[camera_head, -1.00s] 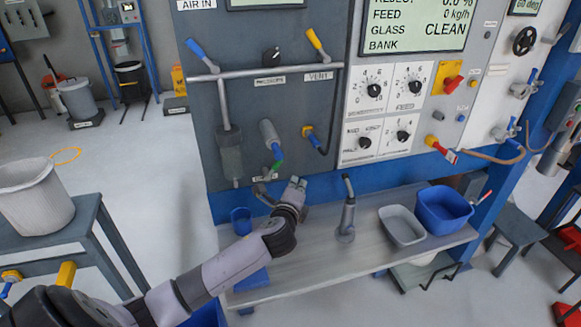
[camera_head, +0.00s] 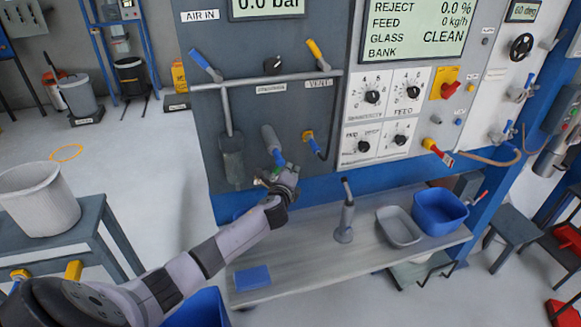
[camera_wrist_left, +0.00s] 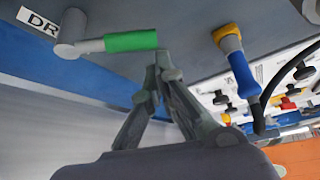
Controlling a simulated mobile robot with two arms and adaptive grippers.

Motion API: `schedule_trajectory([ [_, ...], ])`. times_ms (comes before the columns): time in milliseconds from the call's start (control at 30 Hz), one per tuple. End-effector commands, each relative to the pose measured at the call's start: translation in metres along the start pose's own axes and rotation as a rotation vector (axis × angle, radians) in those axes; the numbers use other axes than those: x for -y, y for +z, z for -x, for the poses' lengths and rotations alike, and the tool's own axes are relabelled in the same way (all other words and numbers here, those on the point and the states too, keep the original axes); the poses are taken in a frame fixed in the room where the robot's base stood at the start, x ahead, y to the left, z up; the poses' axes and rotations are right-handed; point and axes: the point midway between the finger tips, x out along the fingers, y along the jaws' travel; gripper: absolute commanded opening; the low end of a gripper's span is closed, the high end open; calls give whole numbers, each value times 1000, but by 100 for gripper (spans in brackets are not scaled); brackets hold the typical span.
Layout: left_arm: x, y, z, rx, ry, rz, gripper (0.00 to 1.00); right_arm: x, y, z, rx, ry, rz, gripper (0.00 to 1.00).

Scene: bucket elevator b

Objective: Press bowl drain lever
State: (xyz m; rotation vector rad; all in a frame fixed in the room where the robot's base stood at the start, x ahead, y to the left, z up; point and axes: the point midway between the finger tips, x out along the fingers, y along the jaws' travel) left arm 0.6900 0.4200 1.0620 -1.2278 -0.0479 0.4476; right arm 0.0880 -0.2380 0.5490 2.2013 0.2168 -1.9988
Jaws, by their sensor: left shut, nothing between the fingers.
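The drain lever with a green handle (camera_wrist_left: 130,41) shows in the left wrist view, on a grey pivot (camera_wrist_left: 72,35) beside a label whose visible letters read "DR". In the head view my gripper mostly hides this lever. My left gripper (camera_head: 290,172) is up at the lower edge of the grey panel. In the left wrist view its closed fingertips (camera_wrist_left: 160,62) are at the free right end of the green handle. I cannot tell whether they touch it. Nothing is between the fingers. The filter bowl (camera_head: 231,157) hangs on the pipe to the left. My right gripper is not in view.
A valve with yellow collar and blue handle (camera_wrist_left: 240,70) is right of the fingers. A grey lever with a blue part (camera_head: 273,143) stands just above my gripper. The shelf below holds a grey upright handle (camera_head: 345,212), a grey tray (camera_head: 400,228) and a blue bin (camera_head: 442,210).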

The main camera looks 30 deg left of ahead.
Motion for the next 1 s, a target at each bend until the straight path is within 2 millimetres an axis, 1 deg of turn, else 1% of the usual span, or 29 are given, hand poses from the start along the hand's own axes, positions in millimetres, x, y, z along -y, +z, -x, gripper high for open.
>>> schedule_trajectory([
  [400, -1, 1, 1, 0, -2, 4, 0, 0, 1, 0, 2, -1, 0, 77],
  [600, -3, 2, 2, 0, -37, 67, 0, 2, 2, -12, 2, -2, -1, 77],
  [1000, 1, 7, 4, 0, -96, 167, 0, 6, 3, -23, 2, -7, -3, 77],
])
